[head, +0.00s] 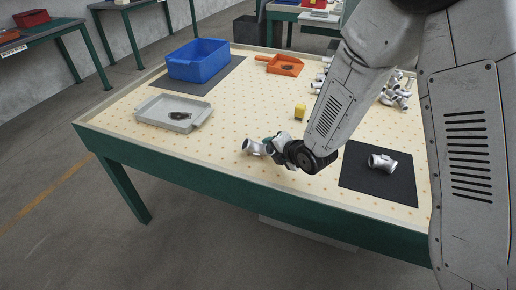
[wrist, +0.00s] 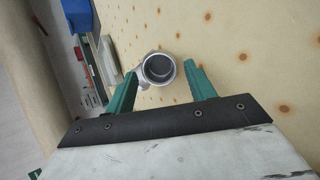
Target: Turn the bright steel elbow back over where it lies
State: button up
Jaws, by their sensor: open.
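The bright steel elbow (head: 254,147) lies on the dotted tabletop near the front edge in the head view, at the tip of my gripper (head: 268,146). In the wrist view the elbow (wrist: 158,69) shows its round open end toward the camera. The two green fingers of my gripper (wrist: 160,86) stand apart on either side of it. The left finger is close to the elbow's side; I cannot tell whether it touches. The gripper's own body hides part of the elbow in the head view.
A grey tray (head: 150,116) and a blue bin (head: 199,60) stand to the left. Another fitting (head: 382,162) lies on a dark mat (head: 357,180) at right. Several fittings (head: 395,92) stand behind my arm.

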jog(key=shift+w+a+f, duration=0.3)
jog(key=shift+w+f, duration=0.05)
jog(key=shift+w, duration=0.05)
grip_shut()
jog(key=shift+r, duration=0.2)
notch_tip(320, 180, up, 10)
dwell(0.3)
jog(key=shift+f, duration=0.15)
